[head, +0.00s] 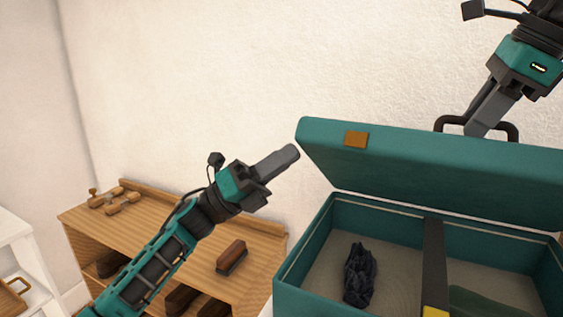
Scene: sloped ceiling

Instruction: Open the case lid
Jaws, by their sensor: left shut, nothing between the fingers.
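The teal case (290,285) stands at the lower right. Its lid (420,165) is raised partway, with a brown patch (356,139) near its left end. A dark handle (449,120) shows at the lid's upper edge. My right gripper (478,128) comes down from the top right, its fingers overlapping the middle of the handle; whether they grip it is hard to see.
Inside the case lie a dark crumpled item (360,274) and a dark divider strip (434,262). A wooden shelf unit (150,212) with several brushes, one on top (232,257), stands left of the case. White furniture (18,250) is at the far left. The wall is behind.

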